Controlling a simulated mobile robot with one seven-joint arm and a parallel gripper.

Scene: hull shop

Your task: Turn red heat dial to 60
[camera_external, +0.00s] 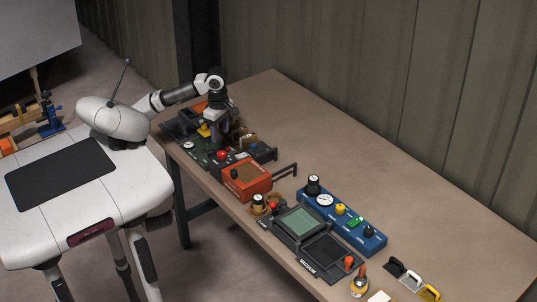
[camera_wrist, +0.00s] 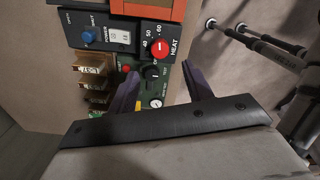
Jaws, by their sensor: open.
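The red heat dial (camera_wrist: 160,49) sits on a black panel marked HEAT, with 40, 50 and 60 printed around it in the wrist view. It has a small white mark; which number this points to is too small to tell. In the external view the red dial (camera_external: 222,155) is on the bench close to my gripper (camera_external: 221,136), which points down beside it. In the wrist view my gripper (camera_wrist: 162,70) is open, its two purple fingers spread apart with nothing between the tips. The dial lies ahead of the fingertips, apart from them.
A green board with a black knob (camera_wrist: 151,72) and a small gauge (camera_wrist: 155,103) lies near the fingers. A blue knob (camera_wrist: 89,37) is to the left. An orange box (camera_external: 246,180) and a blue panel (camera_external: 342,221) stand along the bench. The bench's far side is clear.

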